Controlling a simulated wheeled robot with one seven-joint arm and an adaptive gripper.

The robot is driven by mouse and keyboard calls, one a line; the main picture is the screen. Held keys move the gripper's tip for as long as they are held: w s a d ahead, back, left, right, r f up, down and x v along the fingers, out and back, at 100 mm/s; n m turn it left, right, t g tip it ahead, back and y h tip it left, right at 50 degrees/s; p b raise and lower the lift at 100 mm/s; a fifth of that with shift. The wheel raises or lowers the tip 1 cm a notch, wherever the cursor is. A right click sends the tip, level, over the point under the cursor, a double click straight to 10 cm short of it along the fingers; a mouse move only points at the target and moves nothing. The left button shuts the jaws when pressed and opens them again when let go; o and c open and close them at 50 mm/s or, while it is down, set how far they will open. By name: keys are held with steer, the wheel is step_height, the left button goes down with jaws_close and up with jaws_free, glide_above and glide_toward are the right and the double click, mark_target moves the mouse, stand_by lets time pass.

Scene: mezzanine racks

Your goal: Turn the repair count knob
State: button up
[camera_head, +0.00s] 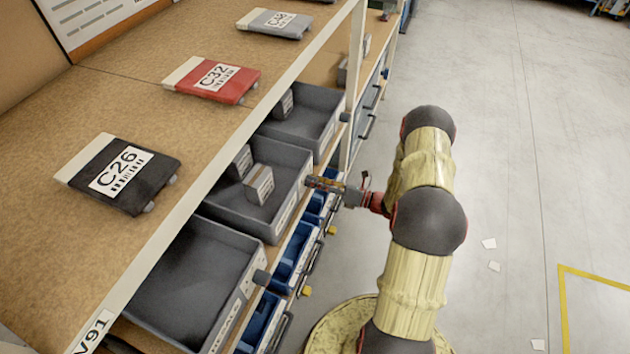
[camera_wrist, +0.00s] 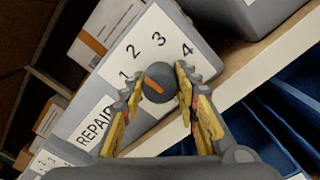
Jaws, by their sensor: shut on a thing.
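The repair count knob (camera_wrist: 155,92) is a dark round dial with an orange mark, on a white label with the numbers 1 to 4 around it. The mark slants from upper left to lower right, and its upper-left end lies toward the side of 1 and 2. The label (camera_wrist: 96,128) reads "REPAIR" and is partly covered by a finger. My gripper (camera_wrist: 157,84) has its yellow-padded fingers on either side of the knob and is shut on it.
Other grey bins (camera_head: 187,285) stand in the same row, with knobs on their fronts. Blue bins (camera_head: 292,262) sit below. The shelf (camera_head: 205,130) above carries black, red and grey tagged pieces. The floor (camera_head: 510,180) at right is mostly clear, with some paper scraps.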

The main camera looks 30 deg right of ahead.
stand_by(0.3)
steer(key=o, duration=1.2)
steer(key=shift+c, duration=0.2)
steer(key=v, duration=1.2)
